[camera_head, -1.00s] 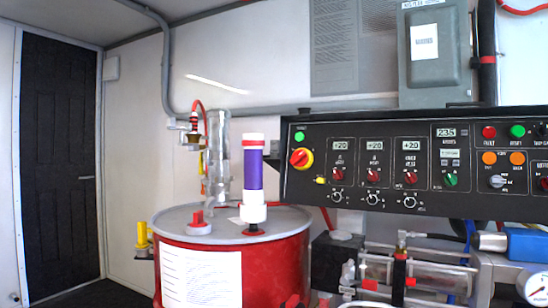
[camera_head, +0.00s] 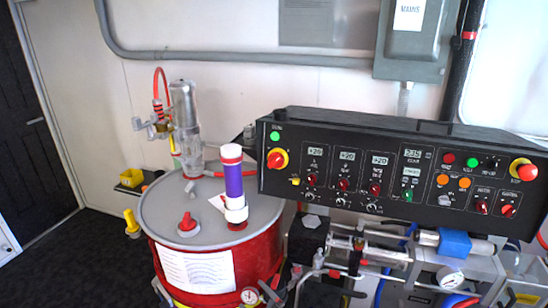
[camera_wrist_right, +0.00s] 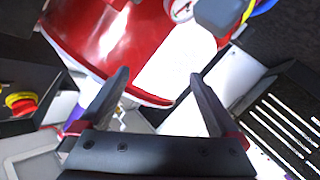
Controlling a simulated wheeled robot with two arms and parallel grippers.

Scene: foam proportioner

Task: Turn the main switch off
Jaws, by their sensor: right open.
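The main switch (camera_head: 277,158) is a red rotary knob on a yellow disc at the left end of the black control panel (camera_head: 330,190), below a lit green lamp (camera_head: 275,136). Its exact handle angle is too small to tell. In the wrist view, my right gripper (camera_wrist_right: 160,78) is open with nothing between its fingers. A red drum shows beyond the fingers. A red-and-yellow knob (camera_wrist_right: 22,103) shows at the left edge of that view; I cannot tell which one it is. I cannot make out either gripper in the head view.
The red drum (camera_head: 262,258) with a grey lid stands left of and below the panel, with a purple-and-white cylinder (camera_head: 234,182) on top. Another red-and-yellow knob (camera_head: 523,170) is at the panel's right end. Pipes and gauges crowd the space below.

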